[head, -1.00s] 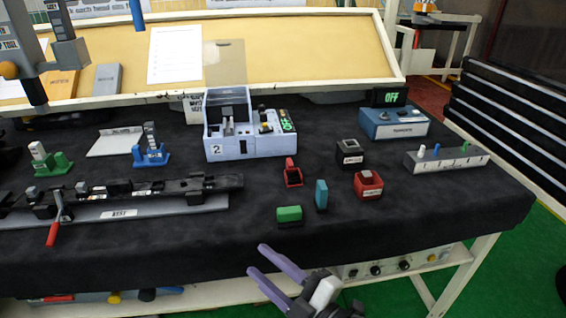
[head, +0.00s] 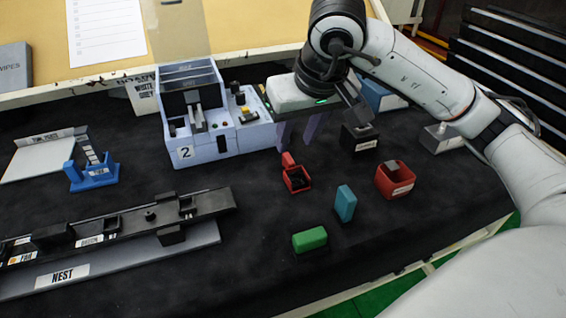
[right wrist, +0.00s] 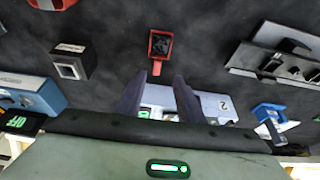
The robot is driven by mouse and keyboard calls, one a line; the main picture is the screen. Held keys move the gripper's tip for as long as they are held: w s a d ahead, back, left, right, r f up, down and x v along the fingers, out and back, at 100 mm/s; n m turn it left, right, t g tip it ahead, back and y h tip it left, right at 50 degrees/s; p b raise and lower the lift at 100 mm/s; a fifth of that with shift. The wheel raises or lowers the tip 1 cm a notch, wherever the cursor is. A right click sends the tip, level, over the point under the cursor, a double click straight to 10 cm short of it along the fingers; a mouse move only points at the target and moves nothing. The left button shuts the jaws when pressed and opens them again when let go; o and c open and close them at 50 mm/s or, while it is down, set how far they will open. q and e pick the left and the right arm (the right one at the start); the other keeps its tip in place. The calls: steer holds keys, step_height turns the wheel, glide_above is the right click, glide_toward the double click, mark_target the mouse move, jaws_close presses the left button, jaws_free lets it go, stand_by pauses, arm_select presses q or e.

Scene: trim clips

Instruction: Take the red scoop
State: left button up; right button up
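The small red scoop (head: 297,180) rests on the black table cover, its handle raised toward the back and its square, open, dark-bottomed bowl toward the front. It also shows in the right wrist view (right wrist: 160,44), top centre, just beyond the fingertips. My right gripper (head: 297,141) hangs with its purple fingers pointing down, a little behind the scoop in the head view. In the right wrist view the two fingers (right wrist: 155,82) are apart with nothing between them but background. They do not appear to touch the scoop. My left gripper is out of view.
A white-blue machine marked 2 (head: 222,150) stands left of the gripper. A teal block (head: 344,203), a green block (head: 310,239), a red box (head: 396,180) and a black box (head: 358,138) stand close to the scoop. A nest rail (head: 118,232) lies at left.

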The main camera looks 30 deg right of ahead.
mark_target(291, 161)
steer(key=x, duration=0.9)
steer(key=shift+d+f+p, duration=0.25)
steer(key=shift+f+p, duration=0.05)
jaws_close()
